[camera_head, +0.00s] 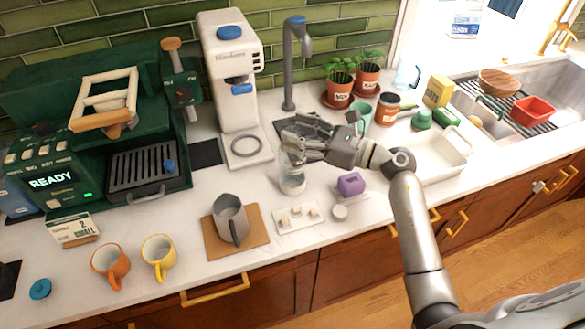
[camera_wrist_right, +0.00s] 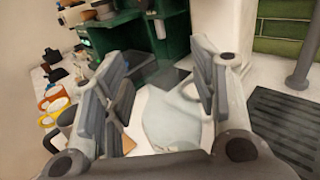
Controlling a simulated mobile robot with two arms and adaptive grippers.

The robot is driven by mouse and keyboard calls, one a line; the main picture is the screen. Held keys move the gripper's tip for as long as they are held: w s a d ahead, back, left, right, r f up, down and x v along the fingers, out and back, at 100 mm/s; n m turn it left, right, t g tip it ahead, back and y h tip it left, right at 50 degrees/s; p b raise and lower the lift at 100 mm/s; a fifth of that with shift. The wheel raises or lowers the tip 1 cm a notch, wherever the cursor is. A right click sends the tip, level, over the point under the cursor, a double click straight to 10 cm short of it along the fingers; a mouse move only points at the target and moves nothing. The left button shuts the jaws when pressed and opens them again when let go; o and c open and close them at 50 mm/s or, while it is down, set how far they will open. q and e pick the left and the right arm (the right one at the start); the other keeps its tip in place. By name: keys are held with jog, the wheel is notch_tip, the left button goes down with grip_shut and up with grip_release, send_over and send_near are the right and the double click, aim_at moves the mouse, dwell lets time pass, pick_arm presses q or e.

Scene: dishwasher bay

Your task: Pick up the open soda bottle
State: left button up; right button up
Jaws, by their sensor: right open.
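A clear, see-through bottle (camera_head: 292,184), which looks like the soda bottle, stands upright on the white counter in front of the tap. Its upper part is mostly hidden by my right gripper (camera_head: 291,146). The right gripper reaches in from the right, with its fingers at the bottle's upper part. In the right wrist view, the open fingers of the right gripper (camera_wrist_right: 163,82) stand on either side of the clear bottle (camera_wrist_right: 172,122). I cannot tell whether a finger touches it. My left gripper is not in view.
A grey pitcher (camera_head: 229,217) on a brown mat is to the left in front. A white coffee machine (camera_head: 228,60) stands behind left. A purple object (camera_head: 351,184) and a white tray (camera_head: 455,160) are right of the bottle. A grey tap (camera_head: 290,75) rises behind.

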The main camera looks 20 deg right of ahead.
jog(key=shift+x, duration=0.95)
jog(key=shift+d, duration=0.1)
jog(key=shift+c, duration=0.4)
jog(key=shift+c, duration=1.2)
grip_shut()
